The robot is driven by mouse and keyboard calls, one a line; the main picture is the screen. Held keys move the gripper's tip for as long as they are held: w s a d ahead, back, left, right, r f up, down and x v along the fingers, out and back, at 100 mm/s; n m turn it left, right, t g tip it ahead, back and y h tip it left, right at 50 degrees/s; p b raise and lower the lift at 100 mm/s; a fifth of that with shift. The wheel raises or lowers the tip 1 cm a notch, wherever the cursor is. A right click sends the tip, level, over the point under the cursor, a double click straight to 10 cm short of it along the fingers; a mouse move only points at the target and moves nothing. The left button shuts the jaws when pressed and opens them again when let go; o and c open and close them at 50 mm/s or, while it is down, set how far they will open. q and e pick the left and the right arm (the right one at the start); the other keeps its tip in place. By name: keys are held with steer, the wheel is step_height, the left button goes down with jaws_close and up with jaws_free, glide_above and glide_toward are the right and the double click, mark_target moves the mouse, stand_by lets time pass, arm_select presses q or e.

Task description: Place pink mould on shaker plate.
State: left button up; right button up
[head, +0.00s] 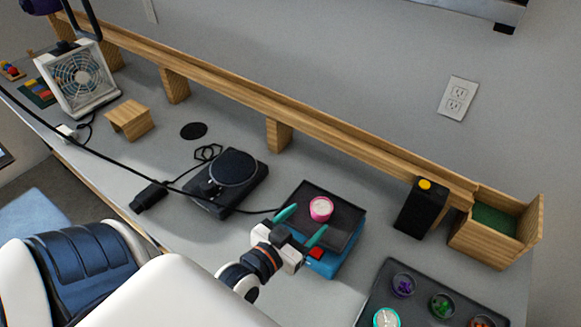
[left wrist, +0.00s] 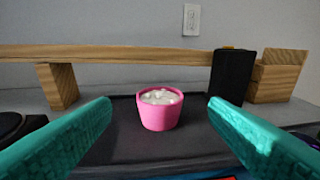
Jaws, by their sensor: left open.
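The pink mould (head: 320,209) is a small round cup with white contents. It stands upright on the dark top of the blue shaker plate (head: 343,214). In the left wrist view the mould (left wrist: 159,112) is centred between my fingers, a little beyond their tips, with the dark plate (left wrist: 110,150) under it. My left gripper (head: 301,225) is open, its teal fingers apart and not touching the mould. It also shows wide open in the left wrist view (left wrist: 159,110). My right gripper is not in view.
A dark tray (head: 373,300) with several small cups lies at the lower right. A black box with a yellow cap (head: 421,208) stands behind it. A black turntable device (head: 226,180) with a cable is left of the shaker. A wooden rail (head: 250,97) runs along the wall.

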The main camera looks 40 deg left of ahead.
arm_select(q)
steer(key=s, duration=0.4)
steer(key=shift+s+a+r, duration=0.1)
steer(key=shift+s+r, duration=0.25)
steer(key=shift+r, duration=0.05)
